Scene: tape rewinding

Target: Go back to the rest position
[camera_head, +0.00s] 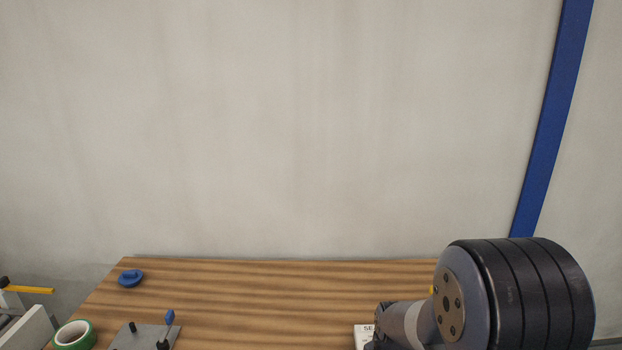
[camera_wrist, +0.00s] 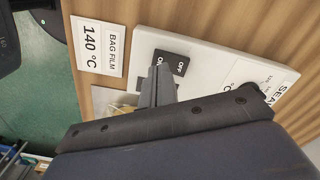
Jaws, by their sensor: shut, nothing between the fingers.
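My gripper (camera_wrist: 158,88) shows in the wrist view with its fingers together and nothing between them. The fingertips are over a white panel (camera_wrist: 205,62), close to a dark ON/OFF switch (camera_wrist: 171,64); I cannot tell whether they touch it. In the head view my arm fills the lower right, and the gripper's fingers cannot be made out there. The white panel shows there only as a small lettered corner (camera_head: 363,331) beside my arm.
A wooden table (camera_head: 270,290) has clear room in its middle. On the left are a blue object (camera_head: 131,278), a grey plate with posts (camera_head: 145,339) and a green-and-white tape roll (camera_head: 74,335). A label reading BAG FILM 140 °C (camera_wrist: 98,46) lies beside the panel. A wall stands behind.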

